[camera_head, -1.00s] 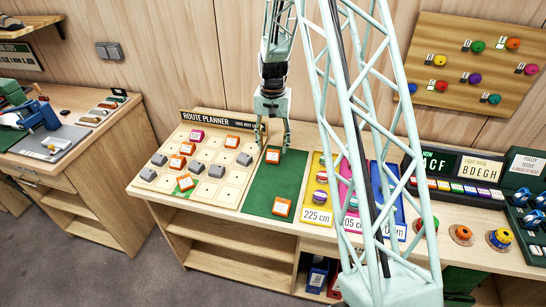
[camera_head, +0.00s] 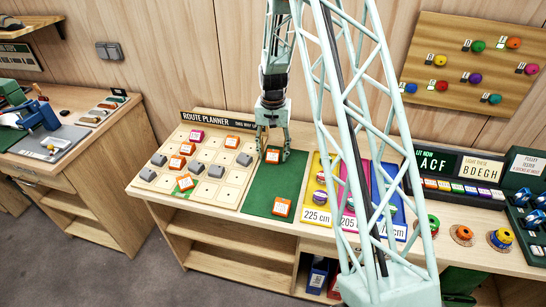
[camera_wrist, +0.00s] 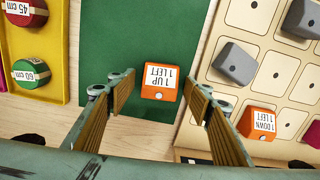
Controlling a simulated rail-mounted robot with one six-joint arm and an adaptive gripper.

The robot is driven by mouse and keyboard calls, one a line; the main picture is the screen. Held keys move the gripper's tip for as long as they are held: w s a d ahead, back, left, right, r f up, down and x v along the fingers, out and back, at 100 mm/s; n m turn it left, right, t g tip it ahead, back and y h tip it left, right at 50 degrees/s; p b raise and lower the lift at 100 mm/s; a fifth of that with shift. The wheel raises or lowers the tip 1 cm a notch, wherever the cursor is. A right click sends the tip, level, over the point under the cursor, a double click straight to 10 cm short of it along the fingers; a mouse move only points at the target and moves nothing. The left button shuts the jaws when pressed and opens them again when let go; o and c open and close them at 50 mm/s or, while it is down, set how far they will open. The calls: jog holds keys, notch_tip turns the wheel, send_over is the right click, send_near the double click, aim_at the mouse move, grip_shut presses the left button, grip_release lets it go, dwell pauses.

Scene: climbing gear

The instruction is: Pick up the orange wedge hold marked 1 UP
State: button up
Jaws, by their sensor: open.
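An orange wedge hold (camera_head: 272,156) with a white label sits at the back end of the green mat (camera_head: 262,186). In the wrist view this orange hold (camera_wrist: 161,79) reads "1 UP 1 LEFT". My gripper (camera_head: 273,153) is low over it with its fingers on either side. In the wrist view my gripper (camera_wrist: 150,94) is open, and a gap shows between the hold and each finger. A second orange hold (camera_head: 281,207) lies at the front of the mat; its label is too small to read.
The route planner board (camera_head: 222,166) lies left of the mat with grey, orange and pink holds. Its orange hold (camera_wrist: 257,122) reading "1 DOWN 1 LEFT" is near the right finger in the wrist view. A yellow panel (camera_head: 318,196) lies right of the mat.

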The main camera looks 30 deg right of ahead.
aim_at(273, 152)
jog(key=shift+c, duration=0.2)
jog(key=c, duration=0.9)
jog(key=shift+r, duration=0.1)
jog(key=shift+r, duration=1.7)
jog(key=s+a, duration=0.1)
jog(key=s, duration=0.4)
jog(key=s+a+r, duration=0.1)
jog(key=s+a, duration=0.1)
jog(key=s, duration=0.3)
jog(key=s+a, duration=0.2)
jog(key=s, duration=0.3)
jog(key=shift+a+r, duration=0.2)
